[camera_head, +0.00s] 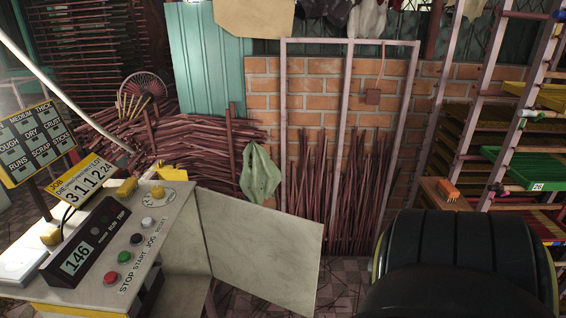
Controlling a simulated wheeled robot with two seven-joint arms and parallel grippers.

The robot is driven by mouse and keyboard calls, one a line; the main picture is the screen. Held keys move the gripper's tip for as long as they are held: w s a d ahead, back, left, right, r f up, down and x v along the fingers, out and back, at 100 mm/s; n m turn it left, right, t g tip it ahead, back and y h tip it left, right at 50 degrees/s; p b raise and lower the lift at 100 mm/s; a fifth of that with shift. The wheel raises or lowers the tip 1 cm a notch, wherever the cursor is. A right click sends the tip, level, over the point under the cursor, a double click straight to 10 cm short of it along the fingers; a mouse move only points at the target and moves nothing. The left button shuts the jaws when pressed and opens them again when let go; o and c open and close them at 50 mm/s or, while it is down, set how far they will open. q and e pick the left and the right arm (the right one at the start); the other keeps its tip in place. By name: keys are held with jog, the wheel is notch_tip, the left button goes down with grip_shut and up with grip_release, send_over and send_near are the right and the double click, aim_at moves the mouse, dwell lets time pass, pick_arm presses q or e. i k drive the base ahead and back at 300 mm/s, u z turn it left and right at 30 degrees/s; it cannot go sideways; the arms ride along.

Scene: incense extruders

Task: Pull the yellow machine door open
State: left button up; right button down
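The machine (185,225) stands at the left, with a sloped control panel (110,250) on top. A flat pale grey-beige panel (265,247) stands out to the right from the machine's side, like a door swung outward; its lower end nears the tiled floor. I see no plainly yellow door. Yellow shows on small parts on the machine top, such as a block (172,173) at the back, and along its lower edge. The machine's front is partly cut off by the frame. Neither of my grippers is in view.
A big black ribbed rounded shape (460,260) fills the lower right; I cannot tell what it is. Behind are bundles of dark red sticks (320,190), a green bag (260,175) and a brick wall (315,105). Racks (510,155) stand at the right. A little floor (342,275) is clear.

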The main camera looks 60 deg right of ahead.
aim_at(274, 256)
jog(key=u, duration=0.55)
jog(key=k, duration=0.95)
jog(key=z, duration=1.5)
jog(key=i, duration=0.5)
jog(key=u, duration=0.05)
